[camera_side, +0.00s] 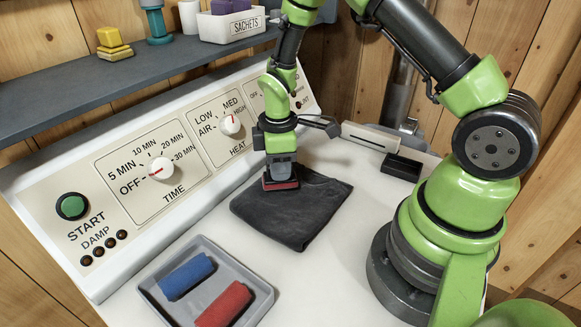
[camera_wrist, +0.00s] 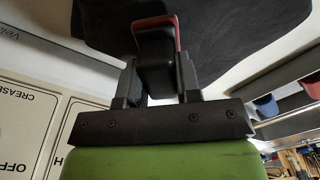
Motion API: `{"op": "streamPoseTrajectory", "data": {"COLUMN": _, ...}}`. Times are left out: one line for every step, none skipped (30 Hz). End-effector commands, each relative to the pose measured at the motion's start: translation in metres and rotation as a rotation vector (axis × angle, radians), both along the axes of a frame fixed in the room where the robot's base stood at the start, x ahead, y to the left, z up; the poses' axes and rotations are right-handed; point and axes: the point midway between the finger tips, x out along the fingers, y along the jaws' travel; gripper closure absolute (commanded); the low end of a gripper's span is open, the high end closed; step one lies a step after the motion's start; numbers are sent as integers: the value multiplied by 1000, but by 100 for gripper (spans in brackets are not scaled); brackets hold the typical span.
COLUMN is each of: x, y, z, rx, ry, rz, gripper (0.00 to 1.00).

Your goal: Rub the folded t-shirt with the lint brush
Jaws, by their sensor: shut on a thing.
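The folded t-shirt (camera_side: 300,215) is dark grey and lies flat on the white dryer top. It also fills the upper part of the wrist view (camera_wrist: 240,40). My gripper (camera_side: 281,168) points down over the shirt's far-left part. It is shut on the lint brush (camera_side: 281,183), which has a black body and a red edge. The brush also shows between the fingers in the wrist view (camera_wrist: 157,50). The brush's underside is down at the shirt and hidden; I cannot tell how firmly it touches.
A grey tray (camera_side: 262,305) with a blue roll (camera_side: 187,276) and a red roll (camera_side: 224,304) is at the front. The sloped control panel (camera_side: 130,185) stands close on the left. A black open box (camera_side: 402,167) is at the right. White top is clear around the shirt.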

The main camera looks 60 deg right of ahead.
Motion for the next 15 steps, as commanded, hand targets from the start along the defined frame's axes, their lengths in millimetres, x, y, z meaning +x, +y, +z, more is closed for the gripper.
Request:
{"op": "streamPoseTrajectory", "data": {"x": 5, "y": 0, "z": 3, "rx": 0, "ry": -3, "rz": 1, "gripper": 94}}
{"op": "streamPoseTrajectory", "data": {"x": 8, "y": 0, "z": 3, "rx": -1, "ry": -2, "rz": 2, "gripper": 94}}
{"op": "streamPoseTrajectory", "data": {"x": 11, "y": 0, "z": 1, "rx": -1, "ry": -1, "rz": 2, "gripper": 94}}
{"op": "streamPoseTrajectory", "data": {"x": 14, "y": 0, "z": 0, "rx": -1, "ry": -1, "rz": 2, "gripper": 94}}
{"op": "streamPoseTrajectory", "data": {"x": 17, "y": 0, "z": 0, "rx": -1, "ry": -2, "rz": 3, "gripper": 94}}
{"op": "streamPoseTrajectory", "data": {"x": 18, "y": 0, "z": 5, "rx": -1, "ry": -2, "rz": 2, "gripper": 94}}
{"op": "streamPoseTrajectory", "data": {"x": 17, "y": 0, "z": 8, "rx": 0, "ry": -3, "rz": 2, "gripper": 94}}
{"op": "streamPoseTrajectory", "data": {"x": 18, "y": 0, "z": 15, "rx": -1, "ry": -6, "rz": 2, "gripper": 94}}
{"op": "streamPoseTrajectory", "data": {"x": 17, "y": 0, "z": 24, "rx": -1, "ry": -6, "rz": 1, "gripper": 94}}
{"op": "streamPoseTrajectory", "data": {"x": 17, "y": 0, "z": 25, "rx": 0, "ry": -3, "rz": 0, "gripper": 94}}
{"op": "streamPoseTrajectory", "data": {"x": 16, "y": 0, "z": 27, "rx": 0, "ry": -3, "rz": 1, "gripper": 94}}
{"op": "streamPoseTrajectory", "data": {"x": 16, "y": 0, "z": 31, "rx": -1, "ry": -2, "rz": 2, "gripper": 94}}
{"op": "streamPoseTrajectory", "data": {"x": 16, "y": 0, "z": 33, "rx": -1, "ry": -2, "rz": 2, "gripper": 94}}
{"op": "streamPoseTrajectory", "data": {"x": 16, "y": 0, "z": 36, "rx": -1, "ry": -2, "rz": 2, "gripper": 94}}
{"op": "streamPoseTrajectory", "data": {"x": 16, "y": 0, "z": 40, "rx": -1, "ry": -4, "rz": 2, "gripper": 94}}
